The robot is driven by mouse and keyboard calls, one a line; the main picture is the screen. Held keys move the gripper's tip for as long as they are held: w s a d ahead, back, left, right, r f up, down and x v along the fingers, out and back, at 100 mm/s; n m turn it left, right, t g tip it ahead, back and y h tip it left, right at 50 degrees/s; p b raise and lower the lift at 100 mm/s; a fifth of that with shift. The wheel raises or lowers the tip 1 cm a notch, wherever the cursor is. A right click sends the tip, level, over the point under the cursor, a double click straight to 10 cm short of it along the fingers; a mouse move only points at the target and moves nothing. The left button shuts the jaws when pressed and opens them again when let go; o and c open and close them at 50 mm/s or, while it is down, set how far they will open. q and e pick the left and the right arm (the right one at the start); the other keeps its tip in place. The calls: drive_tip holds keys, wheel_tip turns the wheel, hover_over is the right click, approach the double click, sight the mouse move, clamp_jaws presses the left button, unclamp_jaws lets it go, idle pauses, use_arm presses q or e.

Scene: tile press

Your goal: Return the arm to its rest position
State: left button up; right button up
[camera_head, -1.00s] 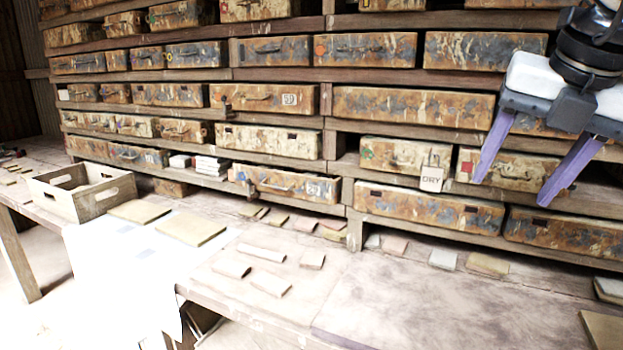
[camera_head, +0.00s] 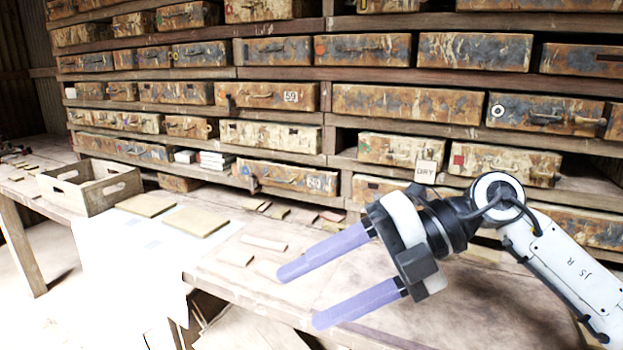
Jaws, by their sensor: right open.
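My right gripper (camera_head: 297,297) comes in from the right and hangs over the front part of the workbench (camera_head: 215,268). Its two purple fingers are spread apart and point to the left, with nothing between them. The white right forearm (camera_head: 570,260) runs off toward the lower right. The gripper hides part of the bench top and some of the small tiles on it. My left gripper is not in view.
A wall of shelves holds worn drawers (camera_head: 372,50). A wooden crate (camera_head: 92,187) stands on the bench at the left, beside flat tan boards (camera_head: 196,221). Small tiles (camera_head: 264,243) lie on the bench.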

drive_tip(key=s+a+m+y, duration=0.2)
drive_tip(key=a+y, duration=0.2)
drive_tip(key=y, duration=0.2)
drive_tip(key=w+d+f+m+t+h, duration=0.4)
drive_tip(key=d+f+m+t, duration=0.2)
drive_tip(key=f+m+t, duration=0.5)
drive_tip(key=w+d+f+m+t+h, duration=0.4)
drive_tip(key=f+m+t, duration=0.35)
drive_tip(key=m, duration=0.65)
drive_tip(key=s+d+f+m+g+h, duration=0.2)
drive_tip(key=s+d+f+m+h, duration=0.15)
drive_tip(key=f, duration=0.45)
drive_tip(key=s+d+f+m+g+h, duration=0.1)
drive_tip(key=s+d+f+m+h, duration=0.15)
drive_tip(key=s+f, duration=0.4)
drive_tip(key=s+d+f+g+h, duration=0.1)
drive_tip(key=s+d+f+g, duration=0.1)
drive_tip(key=s+f, duration=0.4)
drive_tip(key=s+d+f+m+g+h, duration=0.1)
drive_tip(key=s+f+g, duration=0.3)
drive_tip(key=s+f, duration=0.3)
drive_tip(key=shift+d+f+m, duration=0.3)
drive_tip(key=shift+d, duration=0.1)
